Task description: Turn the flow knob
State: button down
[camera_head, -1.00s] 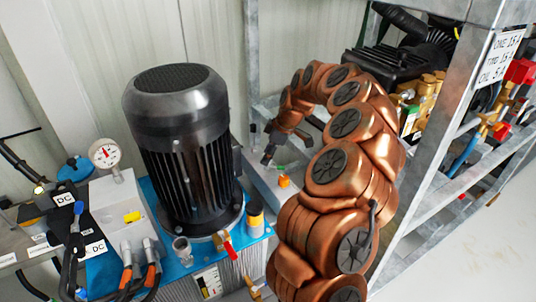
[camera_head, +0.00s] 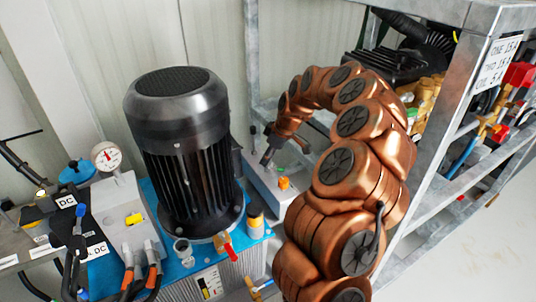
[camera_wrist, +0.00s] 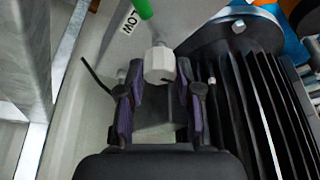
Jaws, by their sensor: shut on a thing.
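The flow knob (camera_wrist: 159,64) is a pale, faceted, hex-like piece in the wrist view. It sits beside a partly hidden white label (camera_wrist: 130,18) with upside-down letters that look like part of "FLOW". My gripper (camera_wrist: 160,76) has its two purple-padded fingers on either side of the knob and is shut on it. A green piece (camera_wrist: 143,8) shows just beyond the knob. In the head view my gripper (camera_head: 270,153) is at the grey-white box behind the motor's right side. The knob cannot be made out there.
The black finned motor (camera_head: 182,140) stands close to the left of my gripper. An orange knob (camera_head: 283,183) is on the grey-white box (camera_head: 262,183). A metal shelf frame (camera_head: 440,140) stands to the right. A pressure gauge (camera_head: 106,156) is at the left.

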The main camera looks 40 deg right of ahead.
jog(key=m+h+p, duration=0.1)
jog(key=m, duration=0.1)
jog(key=m+p, duration=0.1)
jog(key=m, duration=0.1)
jog(key=shift+s+a+r+t+h, duration=0.1)
jog(key=shift+s+t+h, duration=0.1)
jog(key=shift+t+h, duration=0.15)
jog(key=m+h+p, duration=0.2)
jog(key=m+p, duration=0.1)
jog(key=m, duration=0.1)
jog(key=shift+a+m, duration=0.1)
jog(key=shift+m, duration=0.3)
jog(key=m+h+p, duration=0.1)
jog(key=m, duration=0.1)
jog(key=m+g+p, duration=0.1)
jog(key=m, duration=0.2)
jog(key=shift+w+h+p, duration=0.2)
jog(key=shift+h+p, duration=0.1)
jog(key=shift+h, duration=0.05)
jog(key=shift+a+m+g+h+p, duration=0.15)
jog(key=shift+m+g+h+p, duration=0.3)
jog(key=shift+m, duration=1.35)
jog(key=c, duration=0.8)
grip_release()
jog(key=shift+o, duration=0.2)
